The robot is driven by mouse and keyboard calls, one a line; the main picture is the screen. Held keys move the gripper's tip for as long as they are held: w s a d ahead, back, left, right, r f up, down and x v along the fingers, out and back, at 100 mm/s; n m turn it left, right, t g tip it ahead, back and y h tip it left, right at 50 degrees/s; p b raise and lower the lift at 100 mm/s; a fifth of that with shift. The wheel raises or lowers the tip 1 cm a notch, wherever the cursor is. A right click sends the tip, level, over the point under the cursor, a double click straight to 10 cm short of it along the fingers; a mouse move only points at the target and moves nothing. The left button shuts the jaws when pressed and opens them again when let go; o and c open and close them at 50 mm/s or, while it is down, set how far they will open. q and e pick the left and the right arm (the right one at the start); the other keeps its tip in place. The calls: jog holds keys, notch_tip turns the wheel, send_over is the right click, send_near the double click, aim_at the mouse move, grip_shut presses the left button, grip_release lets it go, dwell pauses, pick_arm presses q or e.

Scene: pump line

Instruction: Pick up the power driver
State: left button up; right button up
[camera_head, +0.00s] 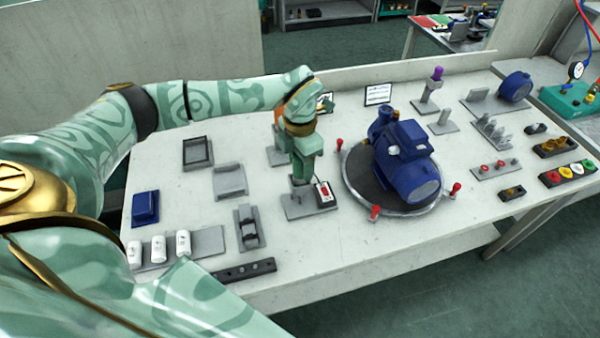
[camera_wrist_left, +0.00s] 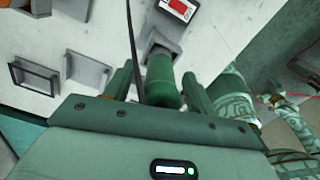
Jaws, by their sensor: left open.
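The power driver shows in the left wrist view as a green cylinder (camera_wrist_left: 162,82) that stands in a grey holder (camera_wrist_left: 158,43). My left gripper (camera_wrist_left: 155,85) is open, with one finger on each side of the cylinder. I cannot tell whether the fingers touch it. In the head view my left gripper (camera_head: 301,176) points down over the grey holder plate (camera_head: 298,208) left of the blue pump, and it hides most of the driver. My right gripper is not in view.
A box with a red and white face (camera_head: 325,194) stands beside the holder. The blue pump (camera_head: 408,160) sits on a round dark turntable with red knobs to the right. Grey holders (camera_head: 229,181), a blue box (camera_head: 145,207) and white bottles (camera_head: 158,249) stand on the left.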

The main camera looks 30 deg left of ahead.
pick_arm(q)
jog(key=c, duration=1.1)
notch_tip(320, 180, up, 23)
jog(key=p, duration=0.8)
